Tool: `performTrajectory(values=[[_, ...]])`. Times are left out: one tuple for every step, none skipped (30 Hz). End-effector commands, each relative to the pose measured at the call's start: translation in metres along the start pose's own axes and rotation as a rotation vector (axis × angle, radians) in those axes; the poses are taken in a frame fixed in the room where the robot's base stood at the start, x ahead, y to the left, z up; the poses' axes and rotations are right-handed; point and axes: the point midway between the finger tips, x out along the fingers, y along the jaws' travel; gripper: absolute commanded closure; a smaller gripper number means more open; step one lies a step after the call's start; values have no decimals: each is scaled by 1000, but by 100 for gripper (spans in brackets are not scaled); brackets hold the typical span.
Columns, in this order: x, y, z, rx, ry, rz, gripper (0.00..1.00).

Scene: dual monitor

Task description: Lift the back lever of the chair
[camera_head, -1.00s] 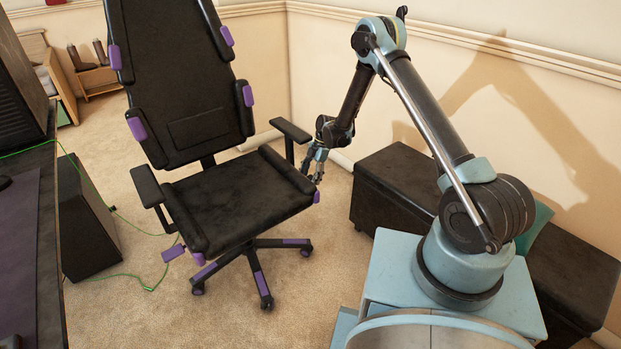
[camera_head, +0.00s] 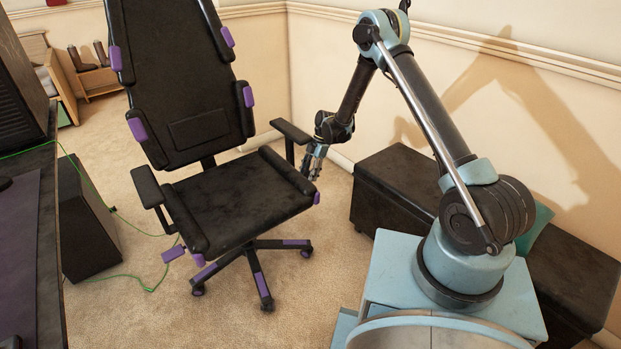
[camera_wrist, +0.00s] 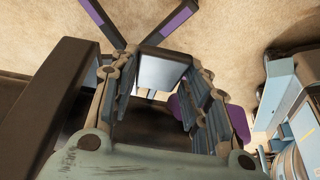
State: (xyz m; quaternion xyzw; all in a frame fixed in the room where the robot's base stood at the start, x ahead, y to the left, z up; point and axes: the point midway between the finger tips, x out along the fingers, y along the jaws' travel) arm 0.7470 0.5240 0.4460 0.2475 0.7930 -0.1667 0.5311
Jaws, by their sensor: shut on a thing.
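The black chair (camera_head: 235,200) with purple accents stands left of my arm in the head view. A purple paddle (camera_head: 317,198) shows at the right edge of its seat, and a purple part (camera_wrist: 238,122) shows beside the right finger in the wrist view. My gripper (camera_head: 313,172) is low beside the seat's right side, just outside the right armrest (camera_head: 291,131). In the wrist view my gripper (camera_wrist: 160,85) has its fingers apart around a grey piece (camera_wrist: 160,72) between them, which I take as the back lever. The contact is partly hidden by the fingers.
A dark bench (camera_head: 400,180) stands along the wall right of the chair. A desk (camera_head: 30,250) and a black box (camera_head: 85,220) are at left, with a green cable (camera_head: 120,275) on the carpet. The carpet in front of the chair is clear.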

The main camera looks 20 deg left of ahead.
Motion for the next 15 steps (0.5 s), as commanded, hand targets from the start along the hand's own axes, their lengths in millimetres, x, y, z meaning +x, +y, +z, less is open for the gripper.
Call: performTrajectory(values=[[-1,1,-5,-4,6,0,100],[-1,1,-5,-4,7,0,100],[-1,1,-5,-4,7,0,100],[-1,1,-5,-4,7,0,100],[-1,1,-6,-4,8,0,100],[-1,1,-6,-4,8,0,100],[-1,1,-6,-5,8,0,100],[-1,1,-6,-5,8,0,100],[-1,1,-6,-5,8,0,50],[-1,1,-6,-5,8,0,44],[-1,1,-6,-5,7,0,37],[-1,1,-6,-5,7,0,37],[-1,1,-5,-4,7,0,37],[-1,1,-5,-4,6,0,37],[-1,1,-5,-4,6,0,37]])
